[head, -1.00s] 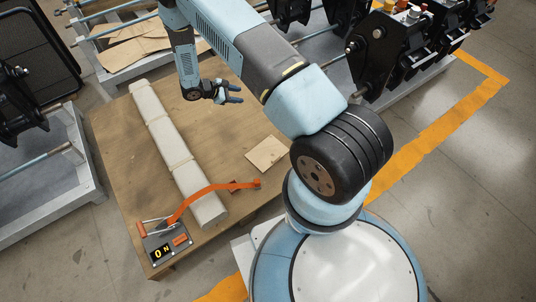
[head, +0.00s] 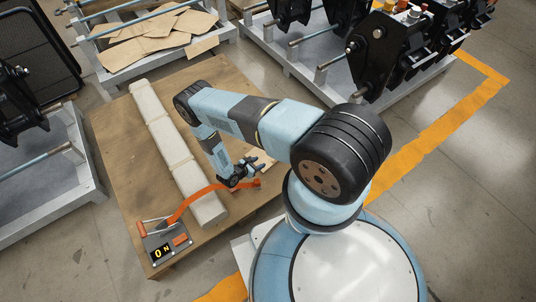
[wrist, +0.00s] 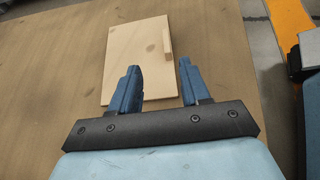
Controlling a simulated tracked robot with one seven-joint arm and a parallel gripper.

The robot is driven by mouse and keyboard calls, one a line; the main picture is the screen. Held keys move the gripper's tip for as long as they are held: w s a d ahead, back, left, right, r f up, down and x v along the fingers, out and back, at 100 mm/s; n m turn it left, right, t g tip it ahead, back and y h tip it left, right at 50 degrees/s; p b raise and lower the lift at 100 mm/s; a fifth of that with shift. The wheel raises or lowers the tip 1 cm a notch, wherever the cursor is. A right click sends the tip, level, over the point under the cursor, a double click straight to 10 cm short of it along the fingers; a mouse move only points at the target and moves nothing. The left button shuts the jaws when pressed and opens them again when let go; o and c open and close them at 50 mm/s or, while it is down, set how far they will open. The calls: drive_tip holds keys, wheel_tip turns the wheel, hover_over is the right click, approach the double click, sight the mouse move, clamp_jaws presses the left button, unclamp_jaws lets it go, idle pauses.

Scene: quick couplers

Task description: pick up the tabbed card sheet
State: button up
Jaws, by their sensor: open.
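The tabbed card sheet (wrist: 137,48) is a pale, flat rectangle lying on the brown table, with a small raised tab (wrist: 166,40) along its right edge in the wrist view. In the head view the sheet (head: 267,158) shows only in part, beside my arm and gripper. My gripper (wrist: 159,66) is open, with its two blue fingers apart and nothing between them. The fingers reach over the sheet's near part, and the tab lies beyond the fingertips. The gripper (head: 254,168) is low above the table in the head view. I cannot tell its exact height.
A long wrapped beam (head: 165,137) lies along the table. An orange strap (head: 197,193) runs across its near end from a device with a display (head: 166,247). Metal racks (head: 50,195) stand left and behind, one with cardboard pieces (head: 150,38). Bare table (head: 120,170) lies left of the beam.

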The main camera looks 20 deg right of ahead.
sight(263, 157)
drive_tip(key=x, duration=0.9)
drive_tip(key=s+f+x, duration=0.1)
drive_tip(key=x, duration=0.4)
drive_tip(key=shift+d, duration=0.1)
clamp_jaws()
idle(0.4)
